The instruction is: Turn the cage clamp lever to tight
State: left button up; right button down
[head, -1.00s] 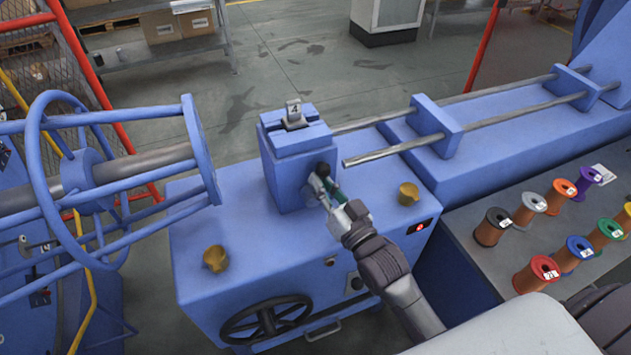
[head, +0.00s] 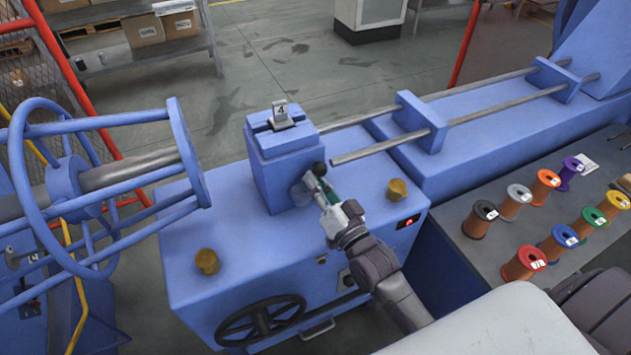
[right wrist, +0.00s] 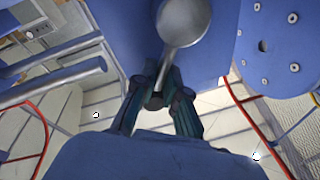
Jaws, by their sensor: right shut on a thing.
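The cage clamp lever is on the front face of the blue clamp block (head: 282,168). Its black ball knob (head: 318,168) points up and to the right of the round pale hub. In the right wrist view the grey lever hub (right wrist: 184,22) is at the top and its rod runs down between my fingers. My right gripper (head: 322,188) is shut on the lever, close to the knob. Its fingers in the right wrist view (right wrist: 160,95) sit on both sides of the rod and partly hide it. My left gripper is not in view.
A blue cage wheel (head: 185,150) stands left of the block. Two brass knobs (head: 207,261) (head: 397,190) and a black handwheel (head: 262,318) are on the cabinet. Steel rods (head: 390,147) run off to the right. Several wire spools (head: 479,219) stand on the grey bench at right.

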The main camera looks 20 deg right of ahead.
jog(key=c, duration=1.2)
grip_release()
jog(key=shift+w+d+r, duration=0.1)
jog(key=shift+d+r, duration=0.15)
jog(key=shift+r, duration=0.15)
jog(key=shift+f, duration=0.1)
jog(key=v, duration=1.2)
jog(key=shift+f, duration=0.1)
